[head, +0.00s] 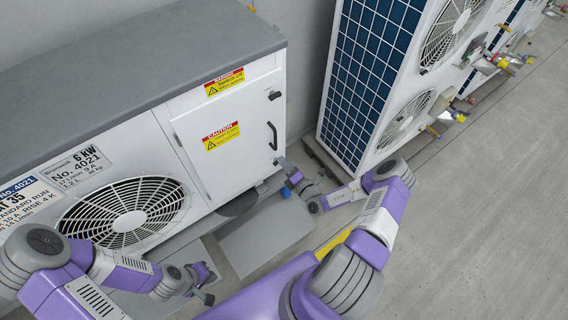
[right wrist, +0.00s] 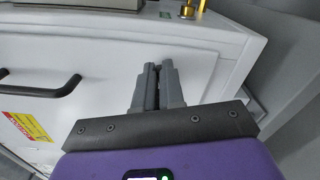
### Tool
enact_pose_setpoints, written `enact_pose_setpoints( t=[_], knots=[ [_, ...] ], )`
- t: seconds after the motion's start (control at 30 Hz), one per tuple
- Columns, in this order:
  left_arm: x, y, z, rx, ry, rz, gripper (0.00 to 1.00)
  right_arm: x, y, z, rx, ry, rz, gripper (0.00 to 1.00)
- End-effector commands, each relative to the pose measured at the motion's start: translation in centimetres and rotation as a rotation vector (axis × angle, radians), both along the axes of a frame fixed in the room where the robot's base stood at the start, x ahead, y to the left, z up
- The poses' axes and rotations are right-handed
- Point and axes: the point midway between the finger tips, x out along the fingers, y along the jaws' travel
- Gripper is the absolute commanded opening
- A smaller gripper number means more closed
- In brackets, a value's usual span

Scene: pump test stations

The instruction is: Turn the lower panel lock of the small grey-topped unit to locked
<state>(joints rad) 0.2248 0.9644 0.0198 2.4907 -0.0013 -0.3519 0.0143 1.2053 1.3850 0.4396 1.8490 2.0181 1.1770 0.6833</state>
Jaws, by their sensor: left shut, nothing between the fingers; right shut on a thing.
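The small grey-topped unit (head: 185,120) stands at the left of the head view. Its white side panel (head: 225,165) carries a black handle (head: 272,136) and a dark upper lock (head: 274,95). My right gripper (head: 283,163) is at the panel's lower right corner, below the handle, shut on the lower panel lock. The fingers hide the lock, so I cannot tell its angle. In the right wrist view the closed fingers (right wrist: 157,68) reach the white panel, with the handle (right wrist: 40,88) to the left. My left gripper (head: 207,299) is shut and empty, low in front of the unit.
A larger unit (head: 375,80) with a blue grille and fans stands to the right, with more units and brass valves beyond. Yellow and red warning labels (head: 221,136) are on the panel. The grey floor (head: 480,220) at the right is clear.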

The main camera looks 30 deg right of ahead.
Motion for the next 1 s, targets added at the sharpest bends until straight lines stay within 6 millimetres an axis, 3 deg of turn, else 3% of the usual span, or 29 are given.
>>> enact_pose_setpoints(
  t=[0.4, 1.0],
  knots=[
    [0.00, 0.00, -0.21, 0.000, 0.000, 0.000, 0.00, -0.03, -0.11, -0.43, 0.230, 0.019, -0.001, 0.00],
    [0.00, 0.01, -0.24, 0.000, 0.000, 0.000, 0.00, -0.04, -0.04, -0.51, 0.277, 0.025, 0.000, 0.00]
  ],
)
